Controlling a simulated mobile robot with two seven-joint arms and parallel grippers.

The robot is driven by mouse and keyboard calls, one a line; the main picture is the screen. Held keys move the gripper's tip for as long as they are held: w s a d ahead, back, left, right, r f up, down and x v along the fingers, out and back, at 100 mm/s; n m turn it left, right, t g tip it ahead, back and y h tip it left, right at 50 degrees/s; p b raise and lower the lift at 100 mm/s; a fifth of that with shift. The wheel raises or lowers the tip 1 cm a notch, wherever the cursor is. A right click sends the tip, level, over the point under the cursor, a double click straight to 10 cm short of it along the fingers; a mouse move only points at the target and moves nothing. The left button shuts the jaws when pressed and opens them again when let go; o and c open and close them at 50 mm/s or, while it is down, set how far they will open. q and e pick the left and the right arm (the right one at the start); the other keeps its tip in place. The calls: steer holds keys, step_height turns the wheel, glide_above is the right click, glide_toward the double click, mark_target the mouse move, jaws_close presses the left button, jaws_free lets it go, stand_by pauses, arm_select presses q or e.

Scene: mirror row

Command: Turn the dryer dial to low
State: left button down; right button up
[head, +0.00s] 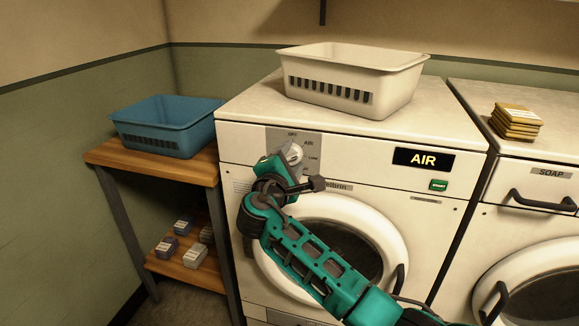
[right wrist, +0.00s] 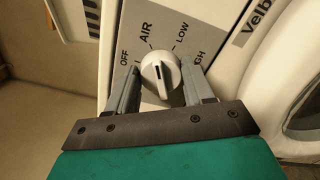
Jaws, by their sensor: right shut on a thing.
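The white dryer dial (right wrist: 160,74) sits on a grey panel (right wrist: 190,20) printed OFF, AIR, LOW and a partly hidden HIGH. My right gripper (right wrist: 162,84) is shut on the dial, one finger on each side. In the head view the right gripper (head: 285,163) reaches the panel at the dryer's upper left and hides most of the dial. The dryer's display (head: 423,160) reads AIR. A dark mark shows on the dial's near side; which label the knob points at is hard to tell from the knob alone. My left gripper is in neither view.
A cream basket (head: 350,80) stands on the dryer (head: 240,107). A green START button (head: 438,185) is below the display. A blue basket (head: 168,125) stands on a wooden shelf at left. Yellow packets (head: 516,122) lie on the neighbouring machine with a SOAP drawer (head: 545,200).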

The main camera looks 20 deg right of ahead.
steer(key=shift+f+m+b, duration=0.25)
steer(key=shift+m+b, duration=0.4)
steer(key=shift+m, duration=0.35)
steer(key=shift+m+b, duration=1)
steer(key=shift+m, duration=0.2)
steer(key=shift+m+b, duration=0.55)
steer(key=shift+m, duration=0.45)
steer(key=shift+m+b, duration=0.3)
steer(key=shift+b, duration=0.05)
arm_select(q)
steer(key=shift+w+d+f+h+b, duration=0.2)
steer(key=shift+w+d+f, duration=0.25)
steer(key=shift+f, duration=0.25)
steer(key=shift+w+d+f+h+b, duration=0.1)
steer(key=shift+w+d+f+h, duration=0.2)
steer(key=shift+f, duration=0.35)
arm_select(e)
steer(key=shift+m, duration=0.4)
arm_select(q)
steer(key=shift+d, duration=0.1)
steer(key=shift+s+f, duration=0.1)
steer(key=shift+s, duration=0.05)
arm_select(e)
steer(key=shift+r, duration=0.1)
steer(key=o, duration=1)
